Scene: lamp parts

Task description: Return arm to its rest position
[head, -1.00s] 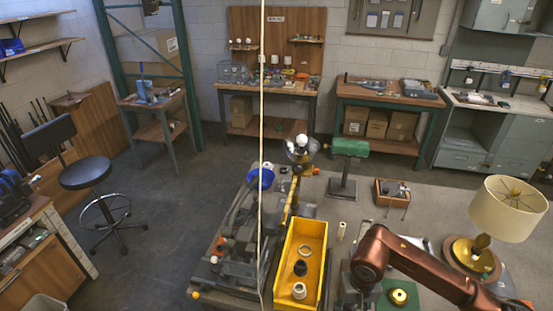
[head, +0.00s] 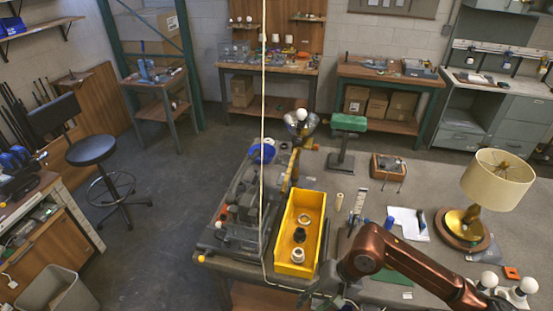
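My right arm, copper coloured, comes in from the right over the front of the grey workbench (head: 440,190). It bends near the bench's front edge. My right gripper (head: 325,288) seems to be the dark shape below that bend at the bottom of the view; its fingers are not clear. My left arm and gripper are not in view. A lamp with a cream shade (head: 498,178) and brass base (head: 462,224) stands upright on the right of the bench. A green mat (head: 396,276) is partly hidden behind my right arm.
A yellow bin (head: 283,250) with ring-shaped parts stands left of my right arm. White bulbs (head: 526,285) stand at the lower right. A green-topped stand (head: 348,124) and small wooden box (head: 388,167) are farther back. A thin cord hangs down.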

